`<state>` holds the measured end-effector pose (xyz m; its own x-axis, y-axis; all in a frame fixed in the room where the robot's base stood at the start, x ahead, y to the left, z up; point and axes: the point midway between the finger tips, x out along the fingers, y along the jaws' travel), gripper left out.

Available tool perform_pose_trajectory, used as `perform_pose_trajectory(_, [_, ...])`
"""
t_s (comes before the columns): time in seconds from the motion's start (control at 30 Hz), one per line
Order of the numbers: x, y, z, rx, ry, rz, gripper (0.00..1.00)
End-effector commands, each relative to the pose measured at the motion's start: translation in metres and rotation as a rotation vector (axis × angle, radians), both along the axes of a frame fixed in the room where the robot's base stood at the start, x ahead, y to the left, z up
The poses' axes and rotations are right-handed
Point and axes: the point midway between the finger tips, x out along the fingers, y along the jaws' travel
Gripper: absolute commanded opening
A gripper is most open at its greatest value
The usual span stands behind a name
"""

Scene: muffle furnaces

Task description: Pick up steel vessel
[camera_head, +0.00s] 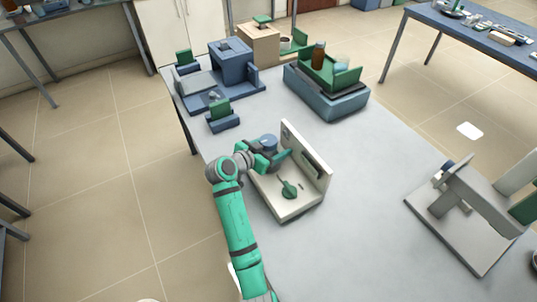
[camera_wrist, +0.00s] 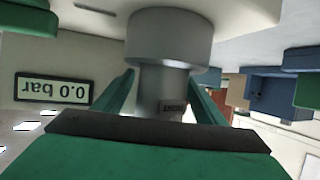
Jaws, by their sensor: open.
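The steel vessel (camera_wrist: 168,40) fills the middle of the wrist view, which appears upside down. It is a grey cylinder with a wide part and a narrower part that carries a small dark label. My gripper (camera_wrist: 163,92) is open, with one green finger on each side of the narrower part. I cannot tell whether the fingers touch it. In the head view my gripper (camera_head: 279,157) is at the left end of a white station. A blue-grey round top (camera_head: 268,142), apparently the vessel's, shows there. My gripper hides the rest.
The white station has an upright panel (camera_head: 312,150) and a green knob (camera_head: 289,189). Its display (camera_wrist: 54,90) reads 0.0 bar. Blue and green equipment (camera_head: 325,92) stands behind, and a grey stand (camera_head: 470,210) is at right. The table (camera_head: 375,180) between is clear.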

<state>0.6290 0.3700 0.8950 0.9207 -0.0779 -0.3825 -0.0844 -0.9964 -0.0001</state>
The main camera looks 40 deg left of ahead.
Motion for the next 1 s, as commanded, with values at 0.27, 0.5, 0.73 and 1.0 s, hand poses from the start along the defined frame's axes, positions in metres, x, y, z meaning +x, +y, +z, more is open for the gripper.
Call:
perform_pose_trajectory(0.27, [0.0,0.0,0.0,0.0,0.0,0.0,0.38])
perform_pose_trajectory(0.5, [0.0,0.0,0.002,0.001,-0.003,0.001,0.0])
perform_pose_trajectory(0.73, [0.0,0.0,0.005,0.002,-0.003,0.0,0.0])
perform_pose_trajectory(1.0, [-0.007,0.002,0.041,0.003,-0.006,0.004,0.0])
